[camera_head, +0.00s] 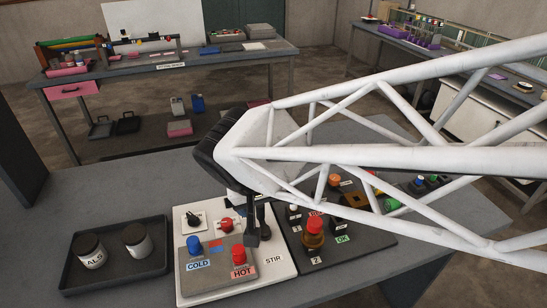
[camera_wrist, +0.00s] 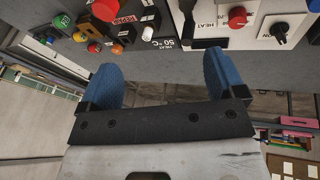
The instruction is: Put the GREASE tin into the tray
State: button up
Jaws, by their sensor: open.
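A black tray (camera_head: 118,281) lies at the left of the grey bench. Two dark-lidded tins stand in it. The left tin (camera_head: 91,252) has a pale label ending in "ALS". The right tin (camera_head: 137,241) shows no readable word, so I cannot tell whether it is the GREASE tin. No GREASE label is readable in either view. My gripper (camera_wrist: 161,82) is open and empty in the wrist view, its blue pads wide apart. In the head view my gripper hangs above the control panels, right of the tray, and my arm hides part of the bench.
A white panel (camera_head: 182,221) with COLD and HOT buttons stands right of the tray. A dark board (camera_head: 345,258) with bottles and buttons adjoins it. Other benches (camera_head: 190,60) stand behind. The bench front at right is clear.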

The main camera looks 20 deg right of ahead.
jog(key=s+d+r+n+y, duration=0.1)
jog(key=s+d+r+y, duration=0.2)
jog(key=s+d, duration=0.3)
jog(key=shift+s+d, duration=0.15)
jog(key=shift+d, duration=0.05)
dwell(1.5)
